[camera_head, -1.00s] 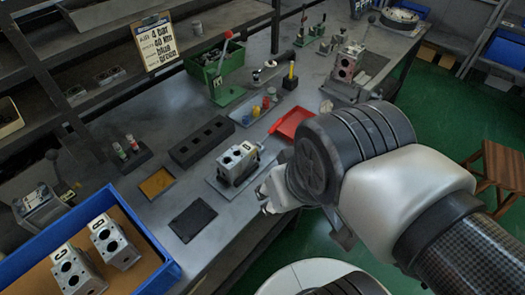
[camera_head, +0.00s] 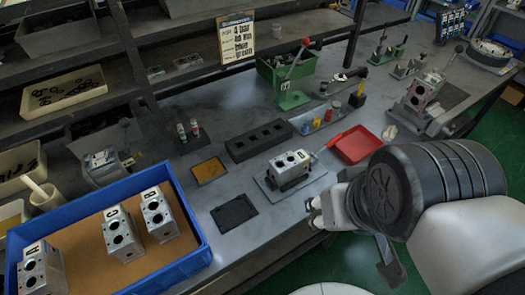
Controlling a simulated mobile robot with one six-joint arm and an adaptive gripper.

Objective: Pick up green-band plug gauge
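Two small upright plug gauges stand in a dark holder (camera_head: 190,143) on the left part of the bench. The left gauge (camera_head: 182,131) and the right gauge (camera_head: 195,127) have pale bodies with small coloured bands. They are too small to tell surely which band is green. My gripper (camera_head: 314,213) is at the bench's front edge, right of the grey valve block (camera_head: 289,167) and well away from the gauges. Nothing shows held in it. Its fingers are small and partly turned away, so its opening is unclear.
A blue crate (camera_head: 200,235) with several lettered blocks stands front left. A green bin (camera_head: 287,72) and a lever stand (camera_head: 291,98) are behind.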

